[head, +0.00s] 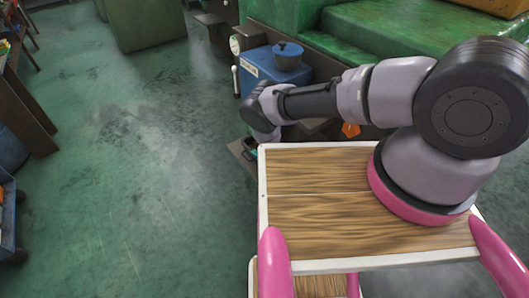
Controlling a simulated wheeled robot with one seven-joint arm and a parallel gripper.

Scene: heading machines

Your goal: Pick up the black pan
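I cannot make out a black pan with certainty. A dark blue-grey lidded pot (287,56) sits upright on top of a blue cabinet. A dark, flat, tray-like thing (241,153) shows low down, just left of my wooden top's far corner; it is partly hidden, and I cannot tell if it is a pan. My arm reaches left from its pink base ring and bends down at its far end, in front of the blue cabinet. My gripper's fingers do not show; they are hidden below or behind the arm's end.
The blue cabinet (262,72) has a round dial (236,44) and a white lever at its left. A large green machine (410,35) fills the back right. A dark bench (22,105) and a blue cart (7,220) stand at left. The green floor (130,150) between is open.

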